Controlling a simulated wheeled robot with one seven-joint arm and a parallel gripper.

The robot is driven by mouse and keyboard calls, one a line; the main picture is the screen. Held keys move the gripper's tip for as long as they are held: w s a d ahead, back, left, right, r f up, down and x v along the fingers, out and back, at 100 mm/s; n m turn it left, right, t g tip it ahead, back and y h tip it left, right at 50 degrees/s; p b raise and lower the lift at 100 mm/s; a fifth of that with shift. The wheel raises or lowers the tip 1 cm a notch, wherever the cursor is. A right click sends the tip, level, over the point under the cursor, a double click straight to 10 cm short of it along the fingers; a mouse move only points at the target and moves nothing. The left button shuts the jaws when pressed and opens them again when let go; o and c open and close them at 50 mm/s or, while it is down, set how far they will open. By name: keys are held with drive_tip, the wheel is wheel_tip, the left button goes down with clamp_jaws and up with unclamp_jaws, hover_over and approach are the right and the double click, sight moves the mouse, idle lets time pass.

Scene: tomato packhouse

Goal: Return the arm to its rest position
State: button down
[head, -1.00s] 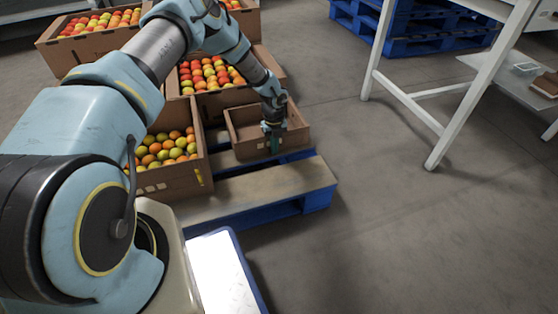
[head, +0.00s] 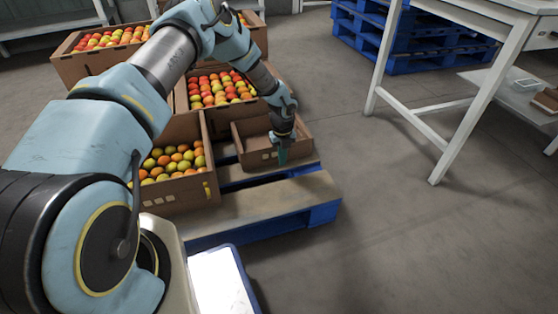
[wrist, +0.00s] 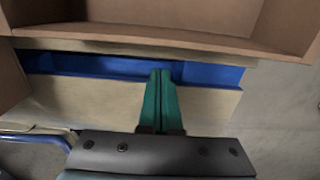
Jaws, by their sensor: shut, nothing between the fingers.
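My gripper (head: 282,155) points down at the front wall of a small, low cardboard box (head: 253,158) on a blue pallet. In the wrist view the two green fingers (wrist: 160,84) are pressed together with nothing between them. The same box's wall (wrist: 180,38) spans the top of that view, beyond the fingertips. My arm reaches from the left of the head view over the crates. Whether the fingers touch the box cannot be told.
Cardboard crates of tomatoes (head: 183,190) stand left of and behind the small box. The pallet (head: 270,212) has a bare wooden front board. A white-legged table (head: 448,150) stands at right, with stacked blue pallets (head: 415,45) behind. The floor between is clear.

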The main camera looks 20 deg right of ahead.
wheel_tip(320, 180, up, 7)
drive_tip(key=p, duration=0.2)
drive_tip(key=a+r+n, duration=1.8)
drive_tip(key=a+r, duration=0.3)
drive_tip(key=a, duration=0.2)
drive_tip(key=s+a+r+n+t, duration=0.1)
drive_tip(key=s+a+r+n, duration=0.45)
drive_tip(key=a+n, duration=0.3)
drive_tip(key=s+a+r+n+t, duration=0.1)
drive_tip(key=s+a+r+n, duration=0.3)
drive_tip(key=s+a+n, duration=0.5)
wheel_tip(320, 180, up, 34)
drive_tip(key=w+d+p, duration=0.1)
drive_tip(key=w+p, duration=0.1)
drive_tip(key=p, duration=3.2)
drive_tip(key=shift+w+d+n, duration=0.25)
drive_tip(key=shift+d+n, duration=0.05)
drive_tip(key=shift+n, duration=0.05)
